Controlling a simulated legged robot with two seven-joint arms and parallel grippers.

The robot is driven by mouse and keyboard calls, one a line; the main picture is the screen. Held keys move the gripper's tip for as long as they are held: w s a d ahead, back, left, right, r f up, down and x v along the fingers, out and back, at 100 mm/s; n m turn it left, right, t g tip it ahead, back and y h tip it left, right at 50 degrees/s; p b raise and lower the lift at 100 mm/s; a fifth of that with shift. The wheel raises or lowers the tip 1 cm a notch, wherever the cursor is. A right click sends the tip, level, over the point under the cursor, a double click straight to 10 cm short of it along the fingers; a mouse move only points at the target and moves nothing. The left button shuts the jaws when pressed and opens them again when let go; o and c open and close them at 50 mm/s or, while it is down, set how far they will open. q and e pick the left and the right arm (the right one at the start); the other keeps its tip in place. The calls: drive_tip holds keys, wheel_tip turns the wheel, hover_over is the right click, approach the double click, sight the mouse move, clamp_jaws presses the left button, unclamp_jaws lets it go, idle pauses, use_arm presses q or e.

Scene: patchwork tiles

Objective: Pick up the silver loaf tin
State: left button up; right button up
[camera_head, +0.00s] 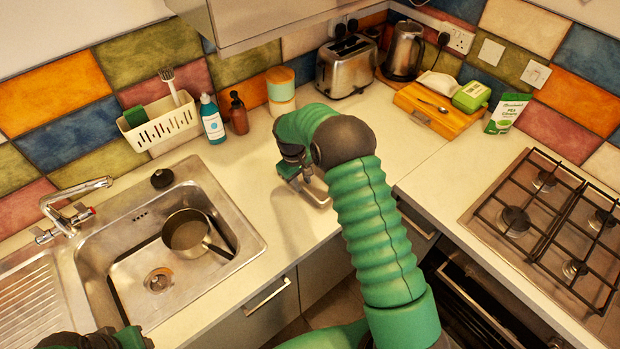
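My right gripper (292,168) is over the counter in the middle of the view, seen from behind and above, with its wrist covering part of it. A small silver piece (318,198) with a pale rim shows right at its fingers; it looks like part of the loaf tin, mostly hidden by the gripper and wrist. I cannot tell whether the fingers are closed on it. A soft shadow lies on the counter below it. My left arm (95,341) only just enters at the bottom left corner, and its fingers cannot be made out.
A steel sink (240,215) with a saucepan (186,234) is at left. A toaster (346,66), kettle (404,50) and wooden box (440,113) stand at the back. Bottles and a canister (281,92) line the wall. A gas hob (550,225) is at right.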

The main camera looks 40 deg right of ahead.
drive_tip(key=f, duration=0.2)
drive_tip(key=shift+s+d+f+p, duration=0.15)
drive_tip(key=shift+d+f+p, duration=0.1)
drive_tip(key=shift+f+p, duration=0.1)
drive_tip(key=shift+f, duration=0.15)
clamp_jaws()
idle(1.0)
